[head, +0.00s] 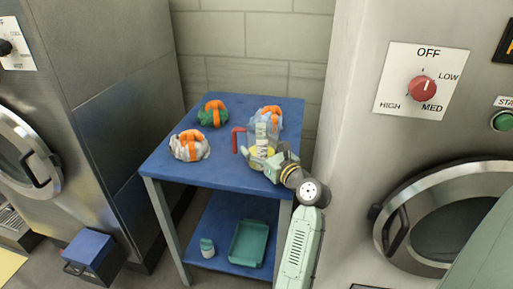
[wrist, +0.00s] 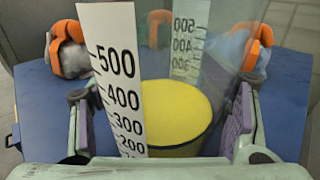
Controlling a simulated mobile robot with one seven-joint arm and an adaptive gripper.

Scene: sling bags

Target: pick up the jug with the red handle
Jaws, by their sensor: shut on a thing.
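The clear measuring jug (head: 262,133) with the red handle (head: 238,139) is at the right part of the blue table top. Its handle points left in the head view. In the wrist view the jug (wrist: 118,70) fills the middle, with a white scale strip and something yellow (wrist: 180,108) inside. My gripper (head: 262,158) is shut on the jug, one finger on each side of its body; it also shows in the wrist view (wrist: 165,125). The jug looks upright. I cannot tell whether its base touches the table.
On the blue table (head: 175,172) are a green bag (head: 210,118), a white bag (head: 184,152) and a grey-blue bag (head: 257,117) behind the jug, each with orange straps. A teal tray (head: 248,244) and a small container (head: 207,248) are on the lower shelf. Steel machines flank the table.

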